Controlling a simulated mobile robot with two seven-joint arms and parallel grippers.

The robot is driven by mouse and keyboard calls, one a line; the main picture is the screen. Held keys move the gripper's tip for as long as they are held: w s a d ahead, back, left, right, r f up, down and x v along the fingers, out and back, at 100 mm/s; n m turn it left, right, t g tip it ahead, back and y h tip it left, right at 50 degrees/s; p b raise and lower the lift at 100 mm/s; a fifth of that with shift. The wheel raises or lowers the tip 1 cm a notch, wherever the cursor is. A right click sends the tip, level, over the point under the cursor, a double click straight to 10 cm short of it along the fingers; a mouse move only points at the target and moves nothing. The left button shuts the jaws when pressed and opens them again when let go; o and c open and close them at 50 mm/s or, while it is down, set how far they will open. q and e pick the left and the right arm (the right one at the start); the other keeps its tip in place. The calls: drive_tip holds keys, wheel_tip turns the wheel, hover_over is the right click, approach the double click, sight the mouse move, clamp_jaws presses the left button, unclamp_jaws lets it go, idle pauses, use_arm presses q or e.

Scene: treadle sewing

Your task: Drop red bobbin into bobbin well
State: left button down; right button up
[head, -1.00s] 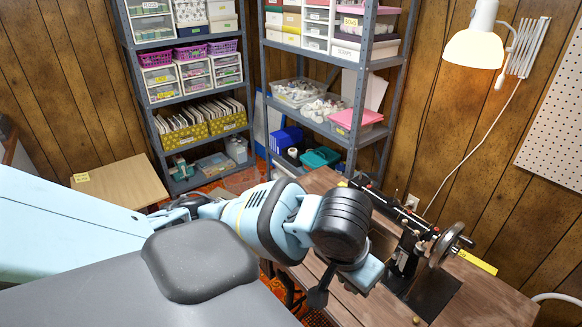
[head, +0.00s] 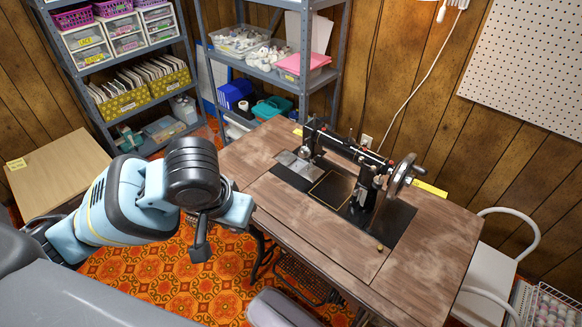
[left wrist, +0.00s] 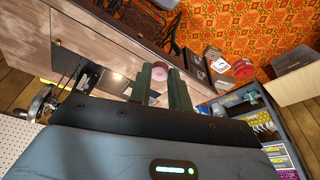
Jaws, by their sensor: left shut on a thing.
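In the left wrist view my left gripper (left wrist: 161,92) has its two dark green fingers shut on the red bobbin (left wrist: 158,70), which looks reddish-pink with a pale centre. In the head view the left arm is over the floor at the sewing table's left edge, and its fingers and the bobbin are hidden behind the wrist. The black sewing machine (head: 345,147) stands on the table. Bright metal plates (head: 296,165) lie at the left end of its bed, near the needle end. I cannot make out the bobbin well itself. My right gripper is not in view.
The wooden sewing table (head: 330,245) has clear top in front of the machine. A small brass knob (head: 380,248) is on its front part. A low wooden table (head: 60,170) stands left, a white chair (head: 488,270) right, and grey shelves (head: 305,90) behind.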

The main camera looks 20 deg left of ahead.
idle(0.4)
